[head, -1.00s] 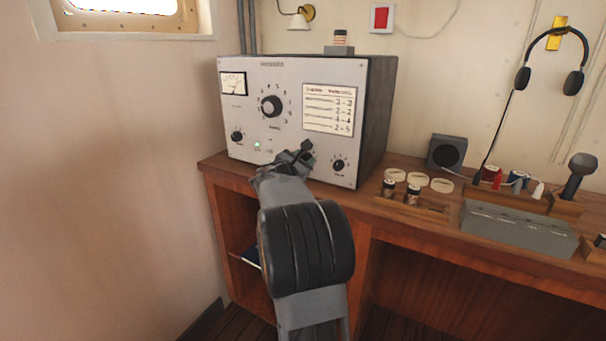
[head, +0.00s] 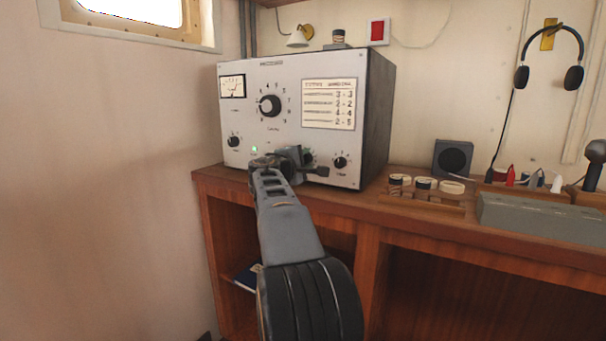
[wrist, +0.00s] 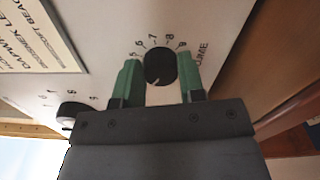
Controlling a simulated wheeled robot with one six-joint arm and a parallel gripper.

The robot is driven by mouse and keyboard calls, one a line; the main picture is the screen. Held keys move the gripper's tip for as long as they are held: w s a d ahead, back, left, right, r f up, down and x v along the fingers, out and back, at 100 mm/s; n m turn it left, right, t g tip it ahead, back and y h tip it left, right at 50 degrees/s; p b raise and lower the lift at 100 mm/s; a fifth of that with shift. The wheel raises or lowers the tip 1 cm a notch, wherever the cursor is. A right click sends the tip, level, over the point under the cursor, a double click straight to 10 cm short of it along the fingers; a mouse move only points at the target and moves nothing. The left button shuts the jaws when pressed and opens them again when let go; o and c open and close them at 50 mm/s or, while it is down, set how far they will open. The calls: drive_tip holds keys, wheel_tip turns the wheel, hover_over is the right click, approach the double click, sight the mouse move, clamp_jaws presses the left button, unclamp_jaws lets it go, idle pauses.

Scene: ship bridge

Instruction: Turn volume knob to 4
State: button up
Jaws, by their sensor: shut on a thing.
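The volume knob (wrist: 159,67) is a black round knob on the radio's pale front panel (wrist: 120,20). In the wrist view it sits between the two green fingertips of my gripper (wrist: 160,80), which are shut on its sides. Its white pointer mark faces down toward the gripper body. Numbers 6 to 9 read around its far side; the number at the pointer is hidden. The end of the label, "UME", shows beside it. In the head view my gripper (head: 298,160) is at the lower panel and partly covers the knob.
The grey radio cabinet (head: 376,110) stands on a wooden desk (head: 400,213). A larger dial (head: 269,106) and small knobs at left (head: 235,141) and right (head: 340,161) are on the same panel. Jars (head: 423,188), a speaker (head: 453,158) and a grey box (head: 550,218) lie right.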

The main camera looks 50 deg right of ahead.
drive_tip(key=m+b, duration=0.4)
drive_tip(key=m, duration=0.1)
drive_tip(key=shift+f+b, duration=0.35)
drive_tip(key=shift+r+m+b, duration=0.15)
drive_tip(key=shift+m+b, duration=0.8)
drive_tip(key=shift+m, duration=0.65)
drive_tip(key=o, duration=0.9)
drive_tip(key=v, duration=1.4)
drive_tip(key=shift+w, duration=0.1)
